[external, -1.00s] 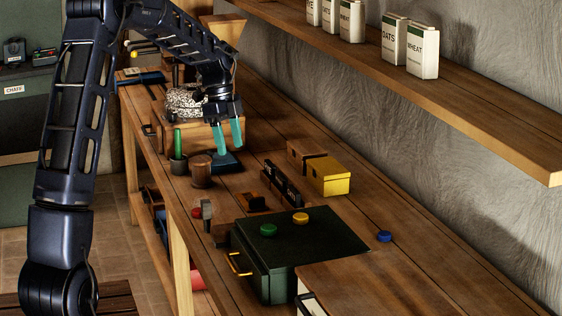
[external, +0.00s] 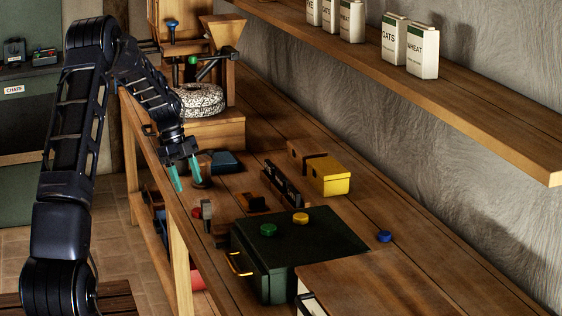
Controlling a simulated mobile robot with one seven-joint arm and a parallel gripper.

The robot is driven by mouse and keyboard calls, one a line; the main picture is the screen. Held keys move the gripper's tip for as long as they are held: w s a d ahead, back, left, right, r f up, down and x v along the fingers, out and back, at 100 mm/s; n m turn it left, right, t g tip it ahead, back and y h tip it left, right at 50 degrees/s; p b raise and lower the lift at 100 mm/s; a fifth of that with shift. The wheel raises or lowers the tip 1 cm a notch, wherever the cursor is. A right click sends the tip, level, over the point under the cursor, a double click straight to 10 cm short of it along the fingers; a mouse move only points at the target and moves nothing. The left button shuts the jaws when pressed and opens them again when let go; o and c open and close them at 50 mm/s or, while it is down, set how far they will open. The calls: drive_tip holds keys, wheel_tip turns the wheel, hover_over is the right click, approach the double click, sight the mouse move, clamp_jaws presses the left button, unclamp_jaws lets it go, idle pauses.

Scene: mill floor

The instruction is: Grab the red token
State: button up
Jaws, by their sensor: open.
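The red token (external: 196,212) is a small red disc near the front edge of the wooden bench, just left of a small grey upright piece (external: 207,209). My gripper (external: 188,184) has two teal fingers pointing down, spread apart with nothing visible between them. It is just above the token in the picture and apart from it. Its height above the bench is hard to tell. A green token (external: 268,230) and a yellow token (external: 300,218) lie on the dark green box (external: 325,240). A blue token (external: 384,236) lies on the bench to the right.
A yellow box (external: 329,176) and a dark rack (external: 284,184) stand behind the green box. A speckled millstone (external: 200,99) sits on a wooden mill at the back. A shelf (external: 440,95) with labelled canisters runs along the wall. The bench's right side is mostly clear.

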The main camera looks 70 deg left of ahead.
sight(198, 210)
drive_tip(key=shift+x, duration=3.85)
drive_tip(key=c, duration=1.1)
drive_tip(key=shift+o, duration=0.2)
drive_tip(key=shift+r, duration=0.1)
